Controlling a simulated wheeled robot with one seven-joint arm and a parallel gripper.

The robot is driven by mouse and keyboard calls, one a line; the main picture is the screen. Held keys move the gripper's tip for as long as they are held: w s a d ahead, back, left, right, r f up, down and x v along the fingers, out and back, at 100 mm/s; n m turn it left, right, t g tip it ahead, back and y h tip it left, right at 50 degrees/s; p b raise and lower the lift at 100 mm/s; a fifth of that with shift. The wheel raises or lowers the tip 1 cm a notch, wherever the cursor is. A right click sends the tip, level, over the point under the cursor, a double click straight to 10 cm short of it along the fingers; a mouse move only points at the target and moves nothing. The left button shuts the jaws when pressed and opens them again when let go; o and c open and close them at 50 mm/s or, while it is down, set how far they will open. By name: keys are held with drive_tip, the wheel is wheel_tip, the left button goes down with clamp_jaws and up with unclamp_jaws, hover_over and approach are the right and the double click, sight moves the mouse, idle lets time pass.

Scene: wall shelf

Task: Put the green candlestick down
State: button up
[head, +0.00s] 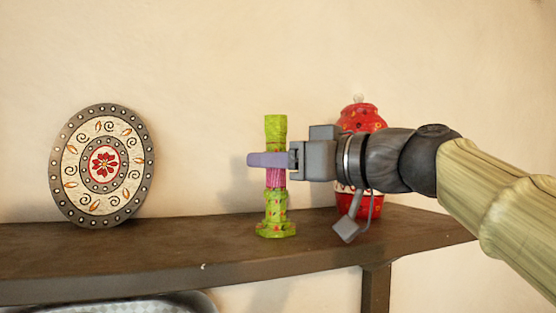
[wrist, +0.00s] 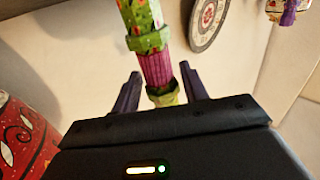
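The green candlestick (head: 275,214) stands upright in the head view, its base on the wooden shelf (head: 120,255) near the front edge. It has a pink middle section and red dots. My gripper (head: 268,159) reaches in level from the right at the pink section, one purple finger passing in front of it. In the wrist view the candlestick (wrist: 155,68) runs between the two fingers of my gripper (wrist: 160,88), with a gap showing on at least the right side. The fingers look open around it. The far finger is hidden in the head view.
A red patterned jar (head: 363,117) stands behind my gripper on the right. It also shows in the wrist view (wrist: 25,140). A round decorated plate (head: 101,166) leans on the wall at left. The shelf between plate and candlestick is clear.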

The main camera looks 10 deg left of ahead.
drive_tip(key=shift+s+d+f+b, duration=0.15)
drive_tip(key=shift+s+d+b, duration=0.1)
drive_tip(key=shift+d+b, duration=0.35)
drive_tip(key=b+v, duration=0.3)
drive_tip(key=v, duration=0.7)
drive_tip(key=shift+s+d+b, duration=0.2)
drive_tip(key=shift+d+b, duration=0.15)
drive_tip(key=shift+w, duration=0.1)
